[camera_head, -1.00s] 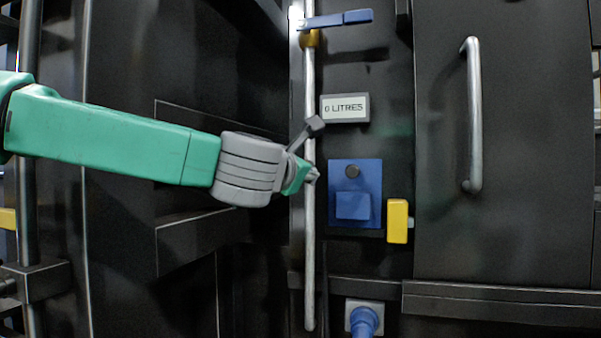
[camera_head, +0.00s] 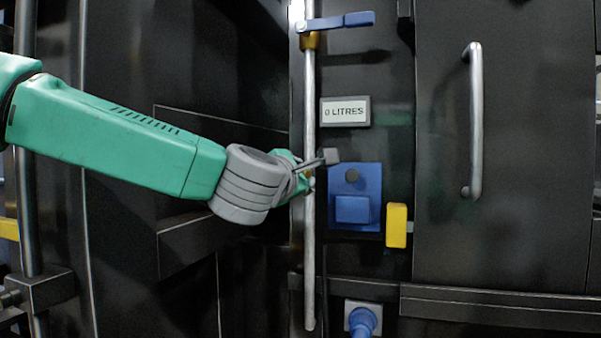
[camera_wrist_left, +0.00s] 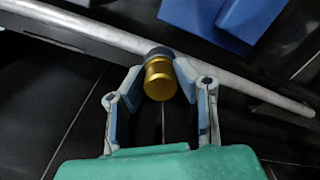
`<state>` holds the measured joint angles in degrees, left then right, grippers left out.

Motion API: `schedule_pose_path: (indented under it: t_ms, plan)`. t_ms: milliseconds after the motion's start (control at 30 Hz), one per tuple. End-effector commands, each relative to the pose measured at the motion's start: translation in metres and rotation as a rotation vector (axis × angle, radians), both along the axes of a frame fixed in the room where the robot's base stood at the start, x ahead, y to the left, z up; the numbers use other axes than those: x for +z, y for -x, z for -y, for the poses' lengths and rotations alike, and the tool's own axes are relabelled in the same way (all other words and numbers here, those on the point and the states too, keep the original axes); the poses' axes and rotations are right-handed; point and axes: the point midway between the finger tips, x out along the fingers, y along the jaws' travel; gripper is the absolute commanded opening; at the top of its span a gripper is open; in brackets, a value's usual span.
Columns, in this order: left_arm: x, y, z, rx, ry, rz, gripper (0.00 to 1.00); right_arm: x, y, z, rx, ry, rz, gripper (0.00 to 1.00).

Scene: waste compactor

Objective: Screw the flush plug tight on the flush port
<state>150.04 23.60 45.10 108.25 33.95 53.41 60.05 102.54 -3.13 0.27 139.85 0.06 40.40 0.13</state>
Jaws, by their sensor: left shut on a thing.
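The flush plug is the brass-coloured cylinder (camera_wrist_left: 160,78) between the fingers of my left gripper (camera_wrist_left: 162,80) in the left wrist view. My left gripper is shut on it. A dark collar (camera_wrist_left: 158,52), which looks like the flush port, sits on the grey pipe (camera_wrist_left: 228,82) directly behind the plug. The plug is in line with the collar; I cannot tell how far it is threaded on. In the head view my left gripper (camera_head: 306,178) is at the vertical pipe (camera_head: 309,250), and the plug is hidden there. My right gripper is in neither view.
A blue lever valve (camera_head: 340,20) crosses the pipe's top. Right of the pipe are a "0 LITRES" display (camera_head: 345,111), a blue box (camera_head: 354,196) and a yellow block (camera_head: 396,225). A blue connector (camera_head: 362,322) is below. A door handle (camera_head: 475,120) is further right.

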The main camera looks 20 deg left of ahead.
Motion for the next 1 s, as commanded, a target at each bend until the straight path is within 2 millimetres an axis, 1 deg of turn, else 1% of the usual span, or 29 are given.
schedule_pose_path:
  t_ms: [167,400,500,600,900,1000]
  plan:
    - [0.001,0.000,0.000,0.001,-0.030,0.001,0.00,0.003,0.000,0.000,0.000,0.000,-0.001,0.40]
    - [0.003,0.000,0.000,0.001,-0.283,0.009,0.00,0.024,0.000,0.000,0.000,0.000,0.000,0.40]
    - [0.003,0.000,0.000,0.001,-0.379,0.013,0.00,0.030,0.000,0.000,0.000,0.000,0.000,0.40]
    - [0.001,0.000,0.000,0.001,-0.435,0.015,0.00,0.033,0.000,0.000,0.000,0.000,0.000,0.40]
    - [-0.001,0.000,0.000,0.000,-0.450,0.016,0.00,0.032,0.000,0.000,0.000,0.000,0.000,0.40]
    - [0.000,0.000,0.000,0.000,-0.482,0.017,0.00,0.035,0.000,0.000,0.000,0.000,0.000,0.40]
